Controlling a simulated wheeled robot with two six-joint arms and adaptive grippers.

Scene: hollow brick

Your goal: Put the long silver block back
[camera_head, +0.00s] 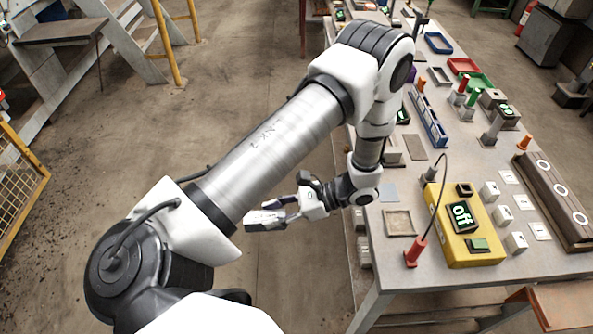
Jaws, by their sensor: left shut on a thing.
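My left gripper (286,209) is shut on a pale silver block (264,219), which looks like the long silver block. It holds the block out beyond the table's left edge, above the floor. The block is small in view and partly covered by the fingers, so its full length is hard to tell. My left arm crosses the middle of the picture and hides part of the table's left side. My right gripper is not in view.
The grey table (463,185) carries a yellow box (469,251) reading "off", a red plug (416,252) with a cable, a shallow tan tray (385,224), a slotted blue rack (428,117) and several white blocks. A brown rail (552,198) lies right. Open floor lies left.

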